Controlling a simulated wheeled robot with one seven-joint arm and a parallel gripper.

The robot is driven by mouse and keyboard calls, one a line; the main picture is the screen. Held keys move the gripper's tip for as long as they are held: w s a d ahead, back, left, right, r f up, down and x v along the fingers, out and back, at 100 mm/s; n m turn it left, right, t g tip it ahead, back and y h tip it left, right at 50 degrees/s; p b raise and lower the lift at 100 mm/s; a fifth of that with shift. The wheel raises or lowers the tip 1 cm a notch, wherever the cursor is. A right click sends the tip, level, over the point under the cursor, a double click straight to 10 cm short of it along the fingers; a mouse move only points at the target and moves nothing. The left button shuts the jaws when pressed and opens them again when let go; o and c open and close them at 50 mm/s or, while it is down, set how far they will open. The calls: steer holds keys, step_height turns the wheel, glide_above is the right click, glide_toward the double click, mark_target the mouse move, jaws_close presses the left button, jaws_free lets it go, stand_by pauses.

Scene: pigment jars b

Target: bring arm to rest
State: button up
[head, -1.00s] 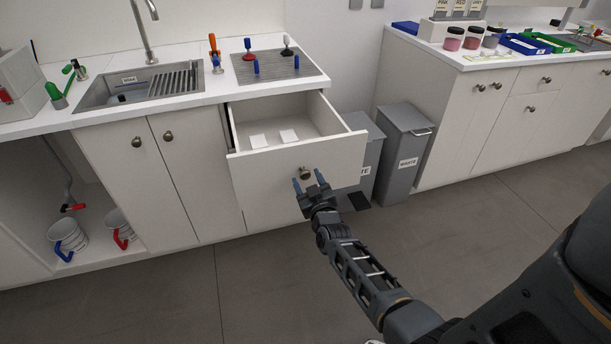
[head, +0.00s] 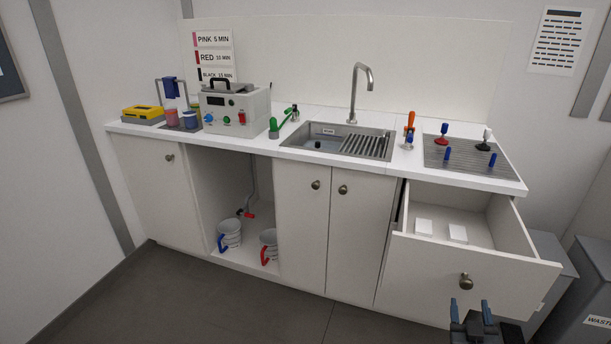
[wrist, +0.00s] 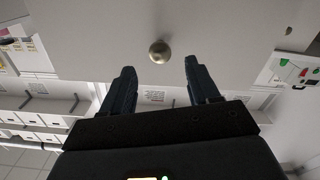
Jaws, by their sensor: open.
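My gripper (head: 472,312) is at the bottom right of the head view, in front of the pulled-out drawer (head: 430,261). Its two blue-tipped fingers are apart with nothing between them. The drawer's round knob (head: 466,281) is just above the fingertips in the head view. In the wrist view the knob (wrist: 159,52) lies beyond the gap between the open fingers (wrist: 157,82), apart from them. The drawer holds two small white pieces. The rest of my arm is mostly out of the head view.
Grey waste bins (head: 590,290) stand right of the drawer. A sink (head: 335,140) and a drying mat (head: 462,155) with stoppers are on the counter. A blue-handled mug (head: 230,233) and a red-handled mug (head: 269,243) stand in the open cabinet. The floor in front is clear.

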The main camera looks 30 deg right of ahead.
steer(key=s+a+r+n+t+y, duration=0.25)
steer(key=s+a, duration=0.25)
steer(key=a, duration=0.6)
steer(key=s+a+r+n+t+y, duration=0.15)
steer(key=s+a+y, duration=0.25)
steer(key=a, duration=0.6)
steer(key=s+a+r+n+y, duration=0.2)
steer(key=s+a+r+y, duration=0.5)
steer(key=s+a+r, duration=0.6)
step_height(320, 180, up, 4)
steer(key=shift+a+r+n+g, duration=0.1)
steer(key=shift+a+n+g, duration=0.3)
steer(key=shift+a, duration=0.45)
